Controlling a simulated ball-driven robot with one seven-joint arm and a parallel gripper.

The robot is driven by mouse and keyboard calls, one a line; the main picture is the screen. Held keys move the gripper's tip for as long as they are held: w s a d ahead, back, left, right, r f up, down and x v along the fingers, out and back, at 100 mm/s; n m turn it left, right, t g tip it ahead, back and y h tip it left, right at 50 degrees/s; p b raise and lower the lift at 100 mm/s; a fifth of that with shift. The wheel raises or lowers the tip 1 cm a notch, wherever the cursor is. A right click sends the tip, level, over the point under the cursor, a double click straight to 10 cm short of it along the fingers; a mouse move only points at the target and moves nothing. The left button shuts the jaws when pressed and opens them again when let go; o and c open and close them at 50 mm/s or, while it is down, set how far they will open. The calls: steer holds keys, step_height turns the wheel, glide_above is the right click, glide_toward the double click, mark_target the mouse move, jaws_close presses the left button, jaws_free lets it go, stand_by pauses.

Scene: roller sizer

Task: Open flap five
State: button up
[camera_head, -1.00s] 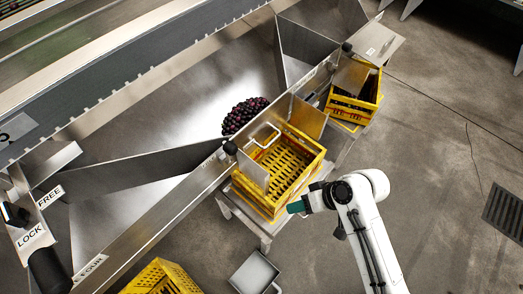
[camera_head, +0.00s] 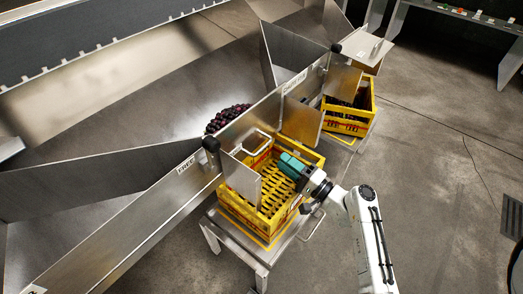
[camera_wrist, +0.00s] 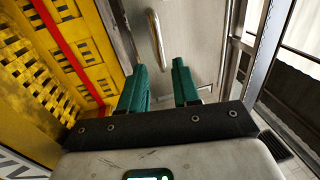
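The flap carries a bent rod handle (camera_head: 262,136). In the wrist view the flap (camera_wrist: 195,35) is a flat grey panel and the handle (camera_wrist: 155,40) stands upright ahead of the fingers. My gripper (camera_head: 288,164) has green fingers over the crate, to the right of the handle. In the wrist view my gripper (camera_wrist: 160,78) is open and empty, apart from the handle.
The yellow crate (camera_head: 283,222) stands on a metal stand (camera_head: 233,238) below the flap. A second yellow crate (camera_head: 346,126) stands under the neighbouring outlet. Open floor lies to the right.

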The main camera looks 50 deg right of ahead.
mark_target(264, 146)
steer(key=w, duration=0.3)
steer(key=w+r, duration=0.1)
steer(key=w, duration=0.4)
steer(key=shift+w+a+r, duration=0.15)
steer(key=shift+w+r, duration=0.1)
steer(key=shift+w, duration=0.1)
jaws_close()
